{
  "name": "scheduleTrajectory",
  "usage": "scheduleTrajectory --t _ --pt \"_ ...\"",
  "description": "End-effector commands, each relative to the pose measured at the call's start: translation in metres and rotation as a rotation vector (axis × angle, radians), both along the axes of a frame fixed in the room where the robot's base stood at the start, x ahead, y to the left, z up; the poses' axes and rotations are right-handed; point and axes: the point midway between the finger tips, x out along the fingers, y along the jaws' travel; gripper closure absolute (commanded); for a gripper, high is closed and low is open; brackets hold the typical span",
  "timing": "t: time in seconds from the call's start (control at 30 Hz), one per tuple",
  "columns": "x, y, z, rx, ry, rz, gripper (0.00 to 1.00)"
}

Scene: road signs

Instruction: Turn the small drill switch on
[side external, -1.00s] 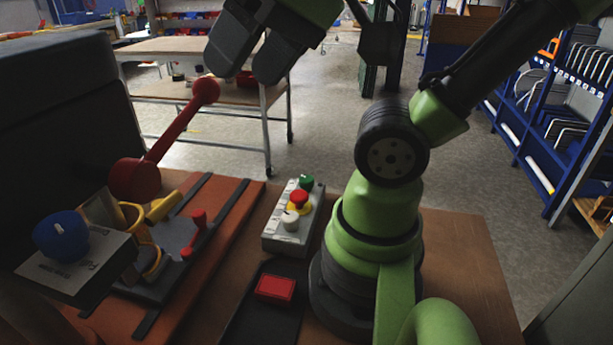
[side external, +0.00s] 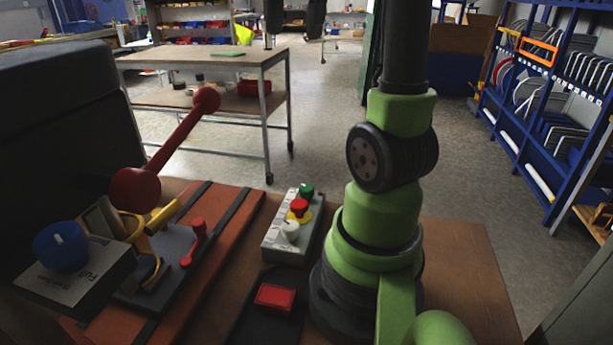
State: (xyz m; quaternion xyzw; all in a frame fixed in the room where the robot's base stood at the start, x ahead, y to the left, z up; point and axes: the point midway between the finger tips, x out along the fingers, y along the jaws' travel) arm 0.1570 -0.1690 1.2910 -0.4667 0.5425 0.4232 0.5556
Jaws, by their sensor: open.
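I cannot tell for certain which control is the small drill switch. A red rectangular switch (side external: 275,297) sits on a black base on the bench, left of my arm's base. A grey control box (side external: 272,247) behind it has a green button (side external: 306,190), a red button on a yellow ring (side external: 299,206) and a white knob (side external: 290,230). A small red lever (side external: 195,240) stands on a dark plate to the left. My gripper (side external: 296,40) shows only as dark fingertips at the top edge, apart and touching none of these; the rest is out of frame.
A long red lever with ball ends (side external: 172,148) rises at the left beside a large dark box (side external: 65,120). A blue knob (side external: 61,247) sits on a grey box at front left. A yellow part (side external: 163,217) lies near the dark plate. Space above the control box is clear.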

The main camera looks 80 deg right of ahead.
Motion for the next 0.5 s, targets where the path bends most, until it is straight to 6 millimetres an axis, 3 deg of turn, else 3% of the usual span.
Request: scheduleTrajectory --t 0.13,0.5 --pt "-0.014 -0.028 -0.005 0.044 0.053 -0.196 0.39" --pt "-0.014 -0.025 -0.066 0.047 0.056 -0.185 0.39"
